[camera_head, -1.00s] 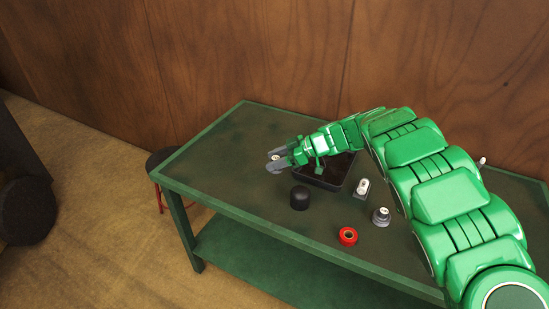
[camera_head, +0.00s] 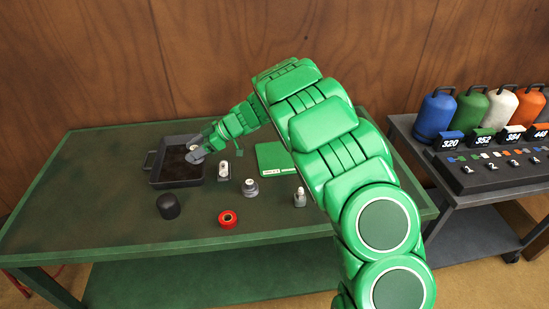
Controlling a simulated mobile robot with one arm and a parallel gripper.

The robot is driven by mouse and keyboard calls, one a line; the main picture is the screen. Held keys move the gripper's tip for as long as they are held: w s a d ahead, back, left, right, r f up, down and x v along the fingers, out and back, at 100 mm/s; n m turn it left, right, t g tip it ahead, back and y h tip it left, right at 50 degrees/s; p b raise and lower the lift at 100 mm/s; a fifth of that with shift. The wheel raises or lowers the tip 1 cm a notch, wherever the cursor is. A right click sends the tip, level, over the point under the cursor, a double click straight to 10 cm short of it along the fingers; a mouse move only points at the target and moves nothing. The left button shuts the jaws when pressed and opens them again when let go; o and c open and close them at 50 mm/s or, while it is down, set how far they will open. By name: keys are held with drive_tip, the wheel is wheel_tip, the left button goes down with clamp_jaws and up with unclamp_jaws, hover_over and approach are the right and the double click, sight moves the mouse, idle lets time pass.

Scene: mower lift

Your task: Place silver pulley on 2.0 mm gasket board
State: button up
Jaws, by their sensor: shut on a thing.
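My gripper (camera_head: 196,156) is shut on a small silver round piece, which looks like the silver pulley (camera_head: 193,148). Its grey fingers hide part of the piece. In the head view they appear over the right part of a black tray (camera_head: 152,169); the exact height above it is hard to tell. A flat green board (camera_head: 274,156), which looks like the gasket board, lies on the green table to the right of the gripper. It has a small pale label too small to read, and my arm covers its right side.
On the table (camera_head: 110,230) are a black cylinder (camera_head: 168,207), a red ring (camera_head: 228,218), a grey knob-like part (camera_head: 250,187), a white-topped block (camera_head: 224,171) and a small grey fitting (camera_head: 300,197). A dark cart (camera_head: 470,210) with coloured canisters stands at the right.

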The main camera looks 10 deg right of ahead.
drive_tip(key=s+d+m+t+h, duration=0.1)
drive_tip(key=d+m+t, duration=0.4)
drive_tip(key=d, duration=2.3)
drive_tip(key=shift+s+d+t, duration=0.25)
drive_tip(key=shift+t, duration=0.15)
drive_tip(key=w+f, duration=0.1)
drive_tip(key=w, duration=0.2)
drive_tip(key=w+f, duration=0.1)
drive_tip(key=w, duration=0.1)
drive_tip(key=w+f, duration=0.2)
drive_tip(key=w, duration=0.1)
drive_tip(key=shift+w, duration=0.35)
hover_over(277, 157)
drive_tip(key=s, duration=0.1)
wheel_tip(277, 157, down, 4)
drive_tip(key=shift+s+f, duration=0.1)
drive_tip(key=shift+w+f, duration=0.65)
drive_tip(key=shift+f, duration=1.65)
drive_tip(key=o, duration=1.1)
drive_tip(key=shift+f, duration=0.1)
drive_tip(key=shift+o, duration=0.2)
